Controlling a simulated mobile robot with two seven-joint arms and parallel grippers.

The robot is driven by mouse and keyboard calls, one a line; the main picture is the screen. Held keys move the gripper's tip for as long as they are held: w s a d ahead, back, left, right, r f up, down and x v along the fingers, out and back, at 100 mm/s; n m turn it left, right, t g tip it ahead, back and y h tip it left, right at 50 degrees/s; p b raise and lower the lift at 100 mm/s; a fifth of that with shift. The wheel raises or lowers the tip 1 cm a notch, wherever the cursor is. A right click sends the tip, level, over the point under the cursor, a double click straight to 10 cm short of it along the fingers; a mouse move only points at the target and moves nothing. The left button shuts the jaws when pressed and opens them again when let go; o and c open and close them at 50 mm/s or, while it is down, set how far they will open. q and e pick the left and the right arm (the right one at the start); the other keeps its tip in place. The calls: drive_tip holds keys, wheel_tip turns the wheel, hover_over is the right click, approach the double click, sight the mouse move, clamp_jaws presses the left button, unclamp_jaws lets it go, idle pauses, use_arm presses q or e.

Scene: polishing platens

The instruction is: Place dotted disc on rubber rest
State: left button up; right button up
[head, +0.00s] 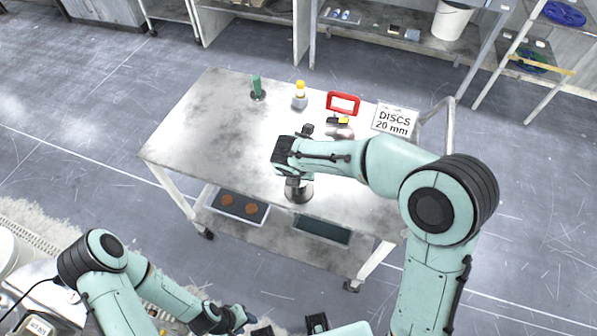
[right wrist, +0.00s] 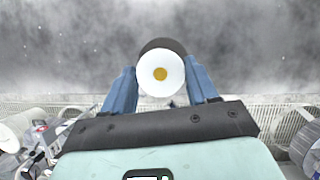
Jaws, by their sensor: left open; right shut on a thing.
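My right gripper (head: 293,176) is over the front part of the metal table. Its blue fingers (right wrist: 160,84) are shut on a round piece with a white top and a yellow dot (right wrist: 160,72); this looks like the dotted disc. A dark round edge shows behind the white top. In the head view a grey metal cylindrical piece (head: 299,191) shows just below the gripper, at the table's front edge. I cannot tell whether it touches the table. My left gripper (head: 238,318) is open, low at the bottom, away from the table. I cannot identify the rubber rest for certain.
The table (head: 200,125) has clear room at left. At its back stand a green-handled tool (head: 257,88), a yellow-capped bottle (head: 299,96), a red frame (head: 343,103) and a "DISCS 20 mm" sign (head: 394,121). Below are an orange-spotted tray (head: 262,213) and a dark green panel (head: 322,232).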

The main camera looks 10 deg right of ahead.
drive_tip(key=shift+f, duration=0.15)
drive_tip(key=o, duration=1.1)
drive_tip(key=shift+r, duration=0.45)
use_arm(q)
drive_tip(key=shift+w+r+p, duration=0.65)
drive_tip(key=shift+r+p, duration=0.05)
drive_tip(key=shift+r, duration=0.2)
use_arm(e)
drive_tip(key=v, duration=1.1)
drive_tip(key=shift+r, duration=0.25)
drive_tip(key=shift+s+a, duration=0.1)
drive_tip(key=shift+s, duration=0.05)
